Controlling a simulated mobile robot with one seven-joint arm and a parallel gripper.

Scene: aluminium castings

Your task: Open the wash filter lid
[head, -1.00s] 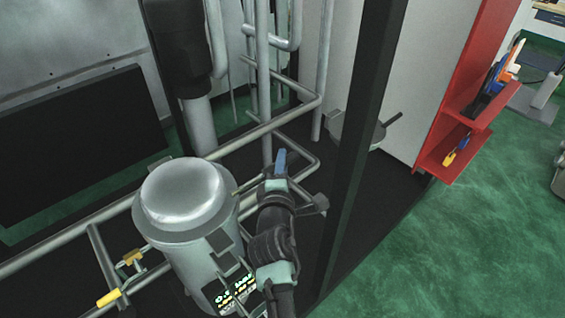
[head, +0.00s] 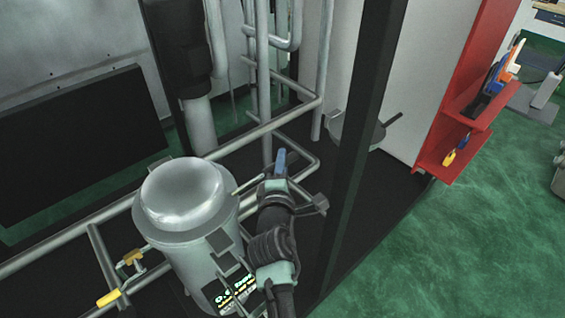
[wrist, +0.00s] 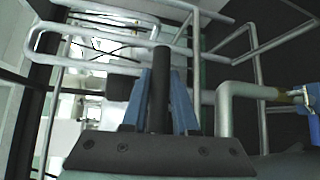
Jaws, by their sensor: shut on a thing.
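The wash filter (head: 200,265) is a grey upright cylinder in the head view, with a shiny domed lid (head: 183,190) on top that looks seated. A thin bar handle (head: 248,183) sticks out from the lid's right side towards my gripper (head: 280,163). In the wrist view a dark bar (wrist: 160,100) stands between the blue fingers of my gripper (wrist: 163,78), which are shut on it. It appears to be the lid's handle, but its grasped end is hidden by the gripper in the head view.
Grey pipes (head: 290,118) run behind and beside the filter. A black frame post (head: 355,150) stands close right of my arm. Yellow-handled valves (head: 108,297) sit at the left. A red rack (head: 455,110) and open green floor lie further right.

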